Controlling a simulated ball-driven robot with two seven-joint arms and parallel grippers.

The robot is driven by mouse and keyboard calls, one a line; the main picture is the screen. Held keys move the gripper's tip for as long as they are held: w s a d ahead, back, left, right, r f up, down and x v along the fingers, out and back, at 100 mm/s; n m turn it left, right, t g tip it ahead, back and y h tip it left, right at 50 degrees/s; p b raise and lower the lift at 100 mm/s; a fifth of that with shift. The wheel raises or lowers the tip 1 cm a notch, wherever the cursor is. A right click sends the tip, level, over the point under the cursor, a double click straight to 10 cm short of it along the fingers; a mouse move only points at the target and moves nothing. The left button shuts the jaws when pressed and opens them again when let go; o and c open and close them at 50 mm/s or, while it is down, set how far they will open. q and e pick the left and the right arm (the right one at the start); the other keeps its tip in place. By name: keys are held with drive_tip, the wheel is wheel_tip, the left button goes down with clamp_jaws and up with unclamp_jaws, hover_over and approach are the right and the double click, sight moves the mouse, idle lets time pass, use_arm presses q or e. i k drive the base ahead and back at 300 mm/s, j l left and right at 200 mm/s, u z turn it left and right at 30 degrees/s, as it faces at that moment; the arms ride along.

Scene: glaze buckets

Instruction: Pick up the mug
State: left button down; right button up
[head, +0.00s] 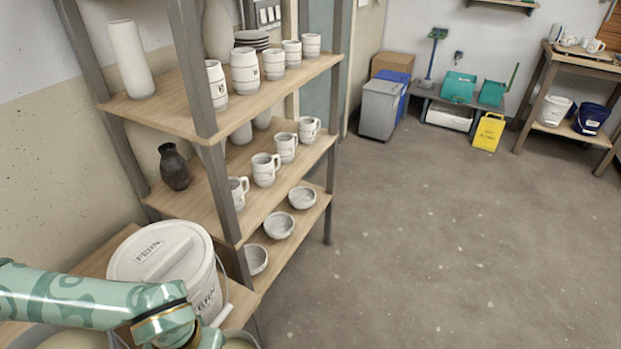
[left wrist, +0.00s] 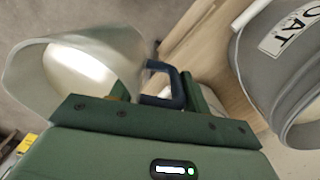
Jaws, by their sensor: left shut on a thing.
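In the left wrist view a pale mug (left wrist: 112,58) with a dark blue handle (left wrist: 176,88) lies tilted, its wide mouth turned to the left. My left gripper (left wrist: 155,92) is green and shut on the mug, with its fingers around the handle area. The exact contact is partly hidden. In the head view my left arm crosses the lower left, and its fingers are out of frame. A pale curved edge shows at the bottom beside it; I cannot tell whether this is the mug. My right gripper is not in view.
A white lidded bucket (head: 168,262) labelled FERN stands beside my left arm. A grey bucket (left wrist: 288,72) labelled OAT is close in the left wrist view. A shelf rack (head: 215,128) holds mugs, bowls and a dark vase (head: 174,168). The floor (head: 430,240) to the right is clear.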

sight(307, 131)
drive_tip(key=i+l, duration=0.4)
drive_tip(key=l, duration=0.15)
drive_tip(key=i+l, duration=0.4)
drive_tip(key=l, duration=0.15)
drive_tip(key=i+l, duration=0.4)
drive_tip(key=l, duration=0.15)
drive_tip(key=i+l+u, duration=0.1)
drive_tip(key=u, duration=0.3)
drive_tip(key=i+l+u, duration=0.1)
drive_tip(key=l+u, duration=0.15)
drive_tip(key=u, duration=0.15)
drive_tip(key=l+u, duration=0.2)
drive_tip(key=u, duration=0.2)
